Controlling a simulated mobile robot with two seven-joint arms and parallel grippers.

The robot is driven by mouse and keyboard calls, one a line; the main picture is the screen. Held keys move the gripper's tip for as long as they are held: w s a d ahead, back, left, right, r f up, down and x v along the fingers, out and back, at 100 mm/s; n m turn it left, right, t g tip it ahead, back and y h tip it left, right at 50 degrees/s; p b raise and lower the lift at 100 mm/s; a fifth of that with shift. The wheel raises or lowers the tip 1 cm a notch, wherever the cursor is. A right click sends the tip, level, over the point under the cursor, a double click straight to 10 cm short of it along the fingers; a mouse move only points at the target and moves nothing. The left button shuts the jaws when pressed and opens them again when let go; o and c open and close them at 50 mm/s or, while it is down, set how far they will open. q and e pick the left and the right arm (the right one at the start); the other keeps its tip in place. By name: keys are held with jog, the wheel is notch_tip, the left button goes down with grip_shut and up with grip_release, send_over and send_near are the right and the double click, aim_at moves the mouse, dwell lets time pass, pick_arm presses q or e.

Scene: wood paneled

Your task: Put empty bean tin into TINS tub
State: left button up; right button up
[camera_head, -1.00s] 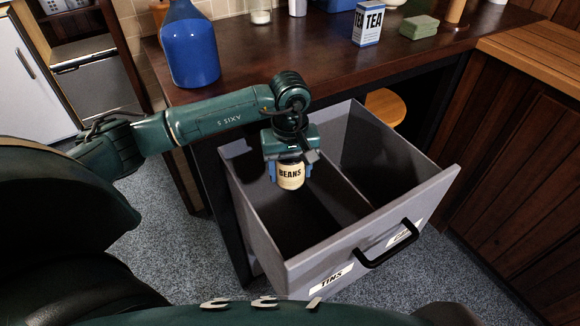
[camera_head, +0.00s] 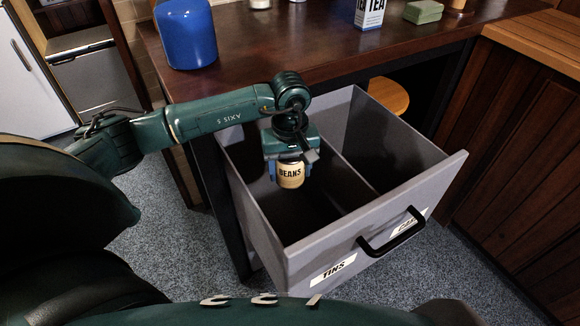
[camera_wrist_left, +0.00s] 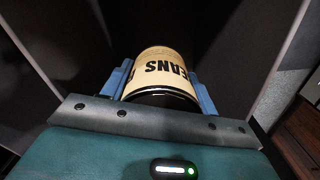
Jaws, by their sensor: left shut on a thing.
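The bean tin (camera_head: 291,175) has a cream label reading BEANS. My left gripper (camera_head: 290,170) is shut on it and points down. The tin is held over the left compartment of the open grey pull-out drawer, behind the TINS label (camera_head: 333,270); that compartment is the TINS tub (camera_head: 262,228). In the left wrist view the tin (camera_wrist_left: 160,72) sits between two blue fingers, with dark compartment walls around it. How far its bottom is above the tub floor cannot be told. My right gripper is not in view.
A divider (camera_head: 345,183) separates the TINS side from a right compartment with a second, partly hidden label. A black handle (camera_head: 392,238) is on the drawer front.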

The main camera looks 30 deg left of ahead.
pick_arm(q)
jog(key=o, duration=1)
jog(key=shift+o, duration=0.2)
notch_tip(320, 180, up, 12)
jog(key=shift+f+p, duration=0.15)
jog(key=shift+p, duration=0.25)
jog(key=shift+r, duration=0.75)
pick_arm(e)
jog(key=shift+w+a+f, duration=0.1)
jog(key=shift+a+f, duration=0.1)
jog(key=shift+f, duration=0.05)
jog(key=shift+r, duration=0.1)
